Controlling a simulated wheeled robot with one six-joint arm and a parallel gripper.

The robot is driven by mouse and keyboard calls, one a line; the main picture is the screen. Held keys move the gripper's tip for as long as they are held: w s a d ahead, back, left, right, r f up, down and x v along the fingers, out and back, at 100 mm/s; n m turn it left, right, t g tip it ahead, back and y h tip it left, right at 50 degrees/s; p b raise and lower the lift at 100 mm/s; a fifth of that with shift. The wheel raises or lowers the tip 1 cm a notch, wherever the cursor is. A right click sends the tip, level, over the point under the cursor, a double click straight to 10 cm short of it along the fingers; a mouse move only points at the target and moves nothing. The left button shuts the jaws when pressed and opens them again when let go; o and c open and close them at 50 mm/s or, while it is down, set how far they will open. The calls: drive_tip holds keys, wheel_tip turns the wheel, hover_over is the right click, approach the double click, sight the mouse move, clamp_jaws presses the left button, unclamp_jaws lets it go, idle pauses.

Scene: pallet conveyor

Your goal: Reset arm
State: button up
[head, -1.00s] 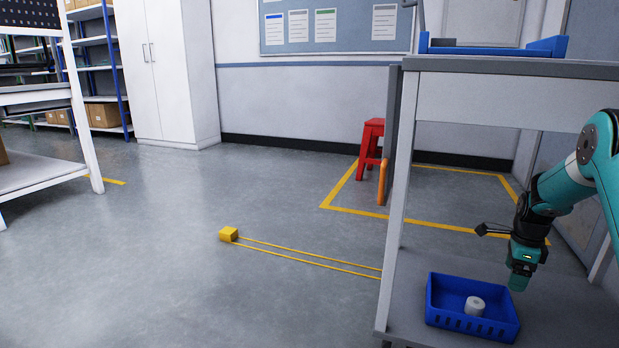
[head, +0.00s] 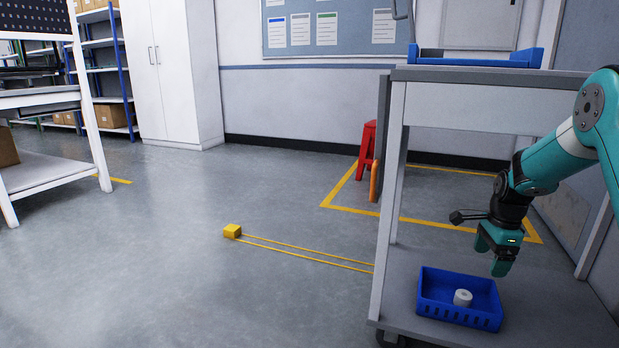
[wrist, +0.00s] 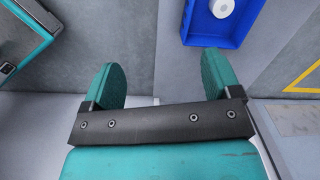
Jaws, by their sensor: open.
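My gripper (head: 494,256) is open and empty in the head view, above and to the right of a blue crate on the cart's lower shelf. In the wrist view its two teal fingers (wrist: 158,85) stand wide apart with nothing between them. The blue crate (head: 460,315) holds a small white cylinder (head: 463,298) with a hole in its top. In the wrist view the crate (wrist: 196,28) and the white cylinder (wrist: 222,8) show at the top right, beyond the right finger and apart from it.
The cart's upper deck (head: 480,74) carries a blue tray (head: 478,62) and overhangs the lower shelf (head: 400,285). A cart post (head: 393,165) stands left of the crate. A yellow block (head: 232,231) lies on the floor, and a red stool (head: 367,145) stands behind the cart. Open floor spreads to the left.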

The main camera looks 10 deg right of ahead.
drive_tip(key=s+a+r+n+y+p, duration=0.1)
drive_tip(key=s+a+r+n+p, duration=0.2)
drive_tip(key=s+a+r+n, duration=0.6)
drive_tip(key=a+r+n+y+p, duration=0.1)
drive_tip(key=a+r+n+p, duration=0.4)
drive_tip(key=a+r, duration=0.85)
drive_tip(key=s+a+r+n+y+p, duration=0.1)
drive_tip(key=s+a+r+n+p, duration=0.15)
drive_tip(key=s+a+n, duration=0.6)
drive_tip(key=s+a+r+n+y+p, duration=0.1)
drive_tip(key=s+a+r+n+p, duration=0.15)
drive_tip(key=s+a+n, duration=0.65)
wheel_tip(320, 180, up, 38)
drive_tip(key=s+d+m+p, duration=0.2)
drive_tip(key=d+m+p, duration=0.1)
drive_tip(key=p, duration=3.3)
drive_tip(key=shift+s+f+p, duration=0.15)
drive_tip(key=shift+s+p, duration=0.15)
drive_tip(key=shift+s, duration=0.05)
